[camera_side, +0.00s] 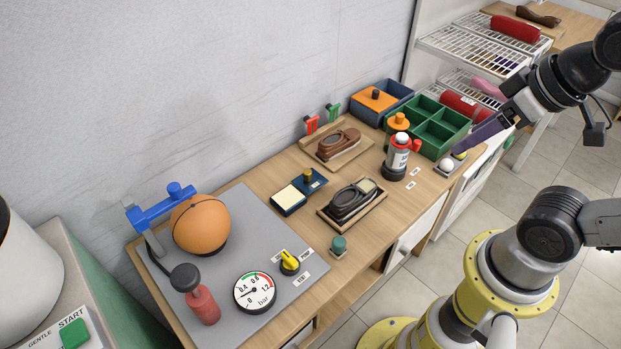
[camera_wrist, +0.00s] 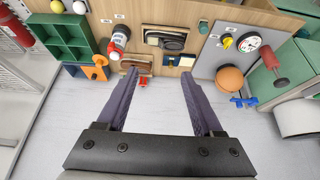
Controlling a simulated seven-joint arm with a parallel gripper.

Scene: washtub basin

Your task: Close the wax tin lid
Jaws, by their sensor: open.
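The wax tin (camera_side: 288,201) is a small dark blue box with a cream filling, standing open on the wooden bench. Its dark blue lid (camera_side: 314,184), with a brass knob, is beside the tin's back right edge, tilted away from it. Whether a hinge joins them is too small to tell. My gripper (camera_side: 452,160) is at the bench's right end, well away from the tin. In the wrist view its two dark purple fingers (camera_wrist: 159,73) are wide apart and empty.
A black shoe (camera_side: 352,200) and a brown shoe (camera_side: 338,145) rest on wooden boards near the tin. A red-and-white bottle (camera_side: 398,155) and a green divided tray (camera_side: 432,128) stand between the tin and my gripper. A grey mat (camera_side: 215,275) holds an orange ball (camera_side: 200,222) and gauge.

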